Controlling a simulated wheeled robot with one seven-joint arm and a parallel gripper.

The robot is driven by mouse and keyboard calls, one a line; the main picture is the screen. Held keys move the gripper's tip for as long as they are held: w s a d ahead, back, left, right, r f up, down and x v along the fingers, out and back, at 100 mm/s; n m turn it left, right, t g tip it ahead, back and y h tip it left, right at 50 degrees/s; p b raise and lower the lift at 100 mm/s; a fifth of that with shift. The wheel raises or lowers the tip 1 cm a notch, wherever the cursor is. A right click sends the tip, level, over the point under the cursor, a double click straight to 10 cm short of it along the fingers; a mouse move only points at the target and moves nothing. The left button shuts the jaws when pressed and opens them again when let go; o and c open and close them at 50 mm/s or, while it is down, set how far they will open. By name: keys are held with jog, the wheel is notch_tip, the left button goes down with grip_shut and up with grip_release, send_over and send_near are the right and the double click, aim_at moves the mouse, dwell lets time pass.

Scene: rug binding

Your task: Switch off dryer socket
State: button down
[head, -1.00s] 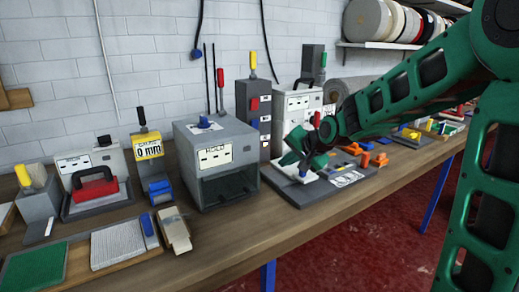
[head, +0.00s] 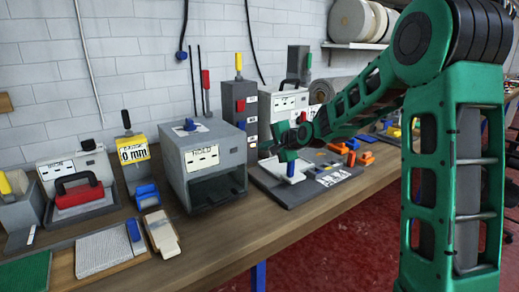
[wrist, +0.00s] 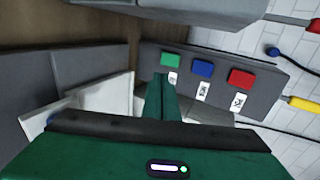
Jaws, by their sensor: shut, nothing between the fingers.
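The grey socket strip (head: 240,112) stands upright on the bench against the wall, with a red switch near its top in the head view. In the wrist view the strip (wrist: 215,83) shows a green switch (wrist: 171,60), a blue switch (wrist: 203,69) and a red switch (wrist: 241,78) in a row, each with a white label too small to read. My green gripper (wrist: 162,80) is shut and empty, its tip just beside the green switch; contact cannot be told.
A grey box oven (head: 205,165) stands left of the strip. A white machine (head: 287,103) is behind my gripper. A yellow handle (wrist: 304,103) sits at the strip's red end.

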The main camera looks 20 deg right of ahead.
jog(key=r+x, duration=0.1)
jog(key=x, duration=1)
jog(key=shift+w+a, duration=0.25)
jog(key=shift+w, duration=0.25)
jog(key=shift+f, duration=0.15)
